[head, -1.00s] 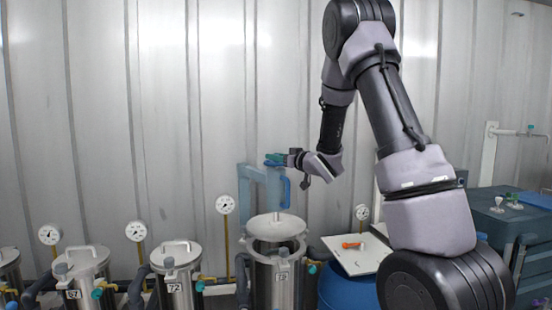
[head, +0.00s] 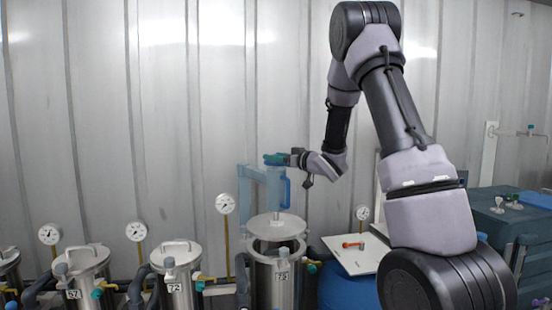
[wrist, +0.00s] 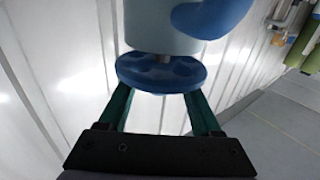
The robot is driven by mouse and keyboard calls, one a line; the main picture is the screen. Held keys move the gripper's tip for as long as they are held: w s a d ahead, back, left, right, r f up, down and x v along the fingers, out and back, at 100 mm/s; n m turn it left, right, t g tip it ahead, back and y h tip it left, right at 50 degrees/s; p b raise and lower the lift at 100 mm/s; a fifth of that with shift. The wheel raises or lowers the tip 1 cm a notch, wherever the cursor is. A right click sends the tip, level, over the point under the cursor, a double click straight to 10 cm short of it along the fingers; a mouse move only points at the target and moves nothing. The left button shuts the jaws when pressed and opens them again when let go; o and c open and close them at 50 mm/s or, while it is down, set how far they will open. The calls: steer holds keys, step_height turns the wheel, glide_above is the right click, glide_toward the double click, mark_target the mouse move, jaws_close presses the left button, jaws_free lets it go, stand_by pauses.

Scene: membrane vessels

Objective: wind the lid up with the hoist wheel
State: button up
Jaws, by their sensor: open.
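The hoist wheel (wrist: 160,73) is a blue disc with dimples, on a short shaft under a pale blue housing in the wrist view. My gripper (wrist: 158,92) is open, with one teal finger at each side of the wheel's near edge; I cannot tell whether they touch it. In the head view my gripper (head: 283,159) is at the top of the pale blue hoist (head: 246,185).
Closed vessels (head: 177,280) with gauges (head: 136,231) and pipes stand to the left. A white board (head: 365,256) with an orange-handled item lies on a blue drum (head: 345,290) to the right. A dark teal cabinet (head: 510,225) stands far right. The metal wall is close behind.

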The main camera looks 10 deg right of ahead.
steer(key=v, duration=1)
steer(key=shift+s, duration=0.3)
steer(key=shift+d, duration=0.15)
steer(key=s+d+r+m+h, duration=0.7)
steer(key=d+r+m+h, duration=0.1)
steer(key=h, duration=0.3)
steer(key=s+a+f+m+g+y, duration=0.1)
steer(key=s+a+g, duration=0.2)
steer(key=s, duration=0.8)
steer(key=s+a+f+m+g+y, duration=0.1)
steer(key=s+a+g, duration=0.3)
steer(key=s, duration=0.8)
steer(key=shift+s+a+m+g+y, duration=0.3)
steer(key=shift+a+m, duration=0.2)
steer(key=shift+a, duration=0.25)
